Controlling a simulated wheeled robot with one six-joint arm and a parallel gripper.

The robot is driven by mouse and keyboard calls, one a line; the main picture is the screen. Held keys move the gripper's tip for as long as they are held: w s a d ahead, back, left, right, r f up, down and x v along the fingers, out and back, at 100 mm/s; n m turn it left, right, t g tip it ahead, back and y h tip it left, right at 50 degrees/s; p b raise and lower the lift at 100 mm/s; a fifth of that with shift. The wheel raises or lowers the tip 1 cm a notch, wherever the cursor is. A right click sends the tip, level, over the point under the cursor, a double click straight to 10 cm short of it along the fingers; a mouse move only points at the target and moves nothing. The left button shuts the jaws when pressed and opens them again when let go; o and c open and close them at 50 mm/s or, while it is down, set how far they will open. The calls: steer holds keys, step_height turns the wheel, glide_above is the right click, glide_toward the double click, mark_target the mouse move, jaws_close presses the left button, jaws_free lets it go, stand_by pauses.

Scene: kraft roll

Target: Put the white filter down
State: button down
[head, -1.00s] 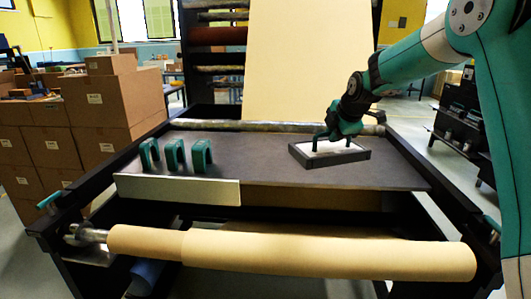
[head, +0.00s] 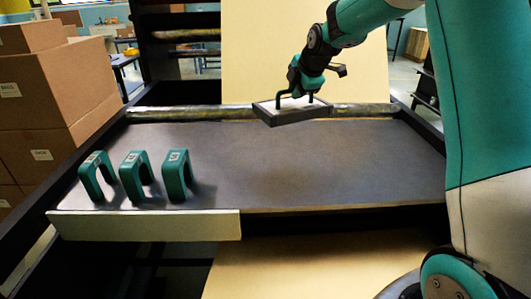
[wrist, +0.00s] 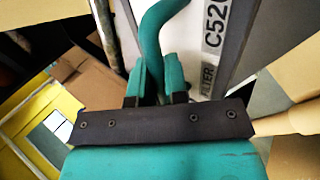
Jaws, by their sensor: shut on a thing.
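The white filter (head: 300,116) is a flat white panel in a dark grey frame. In the head view it hangs slightly tilted, seemingly above the far part of the grey table (head: 330,165), in front of the metal roller. My gripper (head: 297,94) is above it.
Several teal arch-shaped pieces (head: 137,177) stand at the table's left side. A pale strip (head: 145,225) lines the front left edge. Cardboard boxes (head: 50,100) are stacked at left. The table's middle and right are clear.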

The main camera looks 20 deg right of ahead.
step_height(320, 180, down, 20)
steer(key=p, duration=0.5)
steer(key=shift+w, duration=0.1)
steer(key=c, duration=1.1)
jaws_free()
steer(key=shift+c, duration=0.2)
